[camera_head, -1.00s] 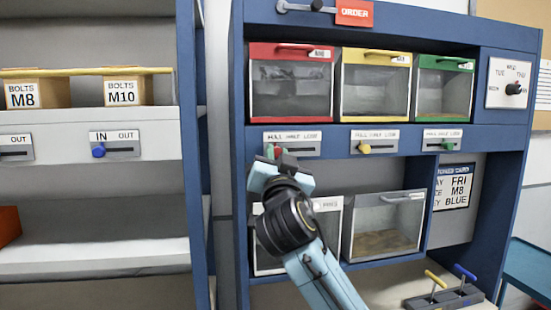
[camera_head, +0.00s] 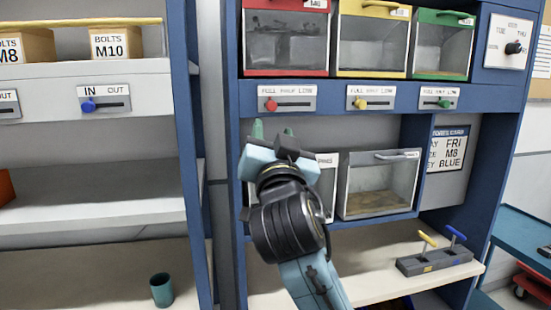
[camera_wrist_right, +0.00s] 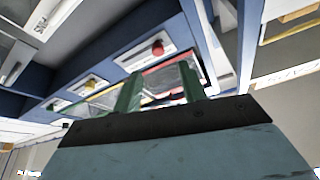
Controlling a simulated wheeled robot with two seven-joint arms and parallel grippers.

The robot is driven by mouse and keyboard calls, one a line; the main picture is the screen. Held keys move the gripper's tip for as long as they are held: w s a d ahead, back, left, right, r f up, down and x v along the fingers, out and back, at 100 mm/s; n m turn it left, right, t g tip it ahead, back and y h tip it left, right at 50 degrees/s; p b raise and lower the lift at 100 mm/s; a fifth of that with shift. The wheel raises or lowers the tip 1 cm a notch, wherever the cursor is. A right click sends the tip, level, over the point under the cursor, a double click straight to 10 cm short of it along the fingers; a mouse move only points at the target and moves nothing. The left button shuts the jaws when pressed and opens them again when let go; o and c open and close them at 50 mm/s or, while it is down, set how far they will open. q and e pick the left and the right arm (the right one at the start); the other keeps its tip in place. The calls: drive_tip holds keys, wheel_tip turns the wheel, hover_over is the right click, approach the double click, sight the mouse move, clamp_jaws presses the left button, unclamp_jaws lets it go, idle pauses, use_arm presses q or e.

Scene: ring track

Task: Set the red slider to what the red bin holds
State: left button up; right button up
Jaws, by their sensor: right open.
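The red slider (camera_head: 270,104) has its knob at the left end of its slot, below the FULL end of its label. It also shows in the right wrist view (camera_wrist_right: 157,47). The red bin (camera_head: 287,50) is above it, with a clear front. Dark contents show high up behind that front, though their exact level is hard to read. My right gripper (camera_head: 272,130) is open and empty, just below the slider plate and apart from the knob. Its green fingers also show in the wrist view (camera_wrist_right: 160,88). My left gripper is out of view.
Yellow (camera_head: 361,103) and green (camera_head: 443,103) sliders sit to the right, under the yellow (camera_head: 373,45) and green (camera_head: 440,50) bins. A lower clear bin (camera_head: 380,185) is right of my gripper. A lever box (camera_head: 434,262) stands on the counter.

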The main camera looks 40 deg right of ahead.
drive_tip(key=v, duration=0.4)
drive_tip(key=shift+s+b, duration=0.1)
drive_tip(key=shift+b, duration=0.25)
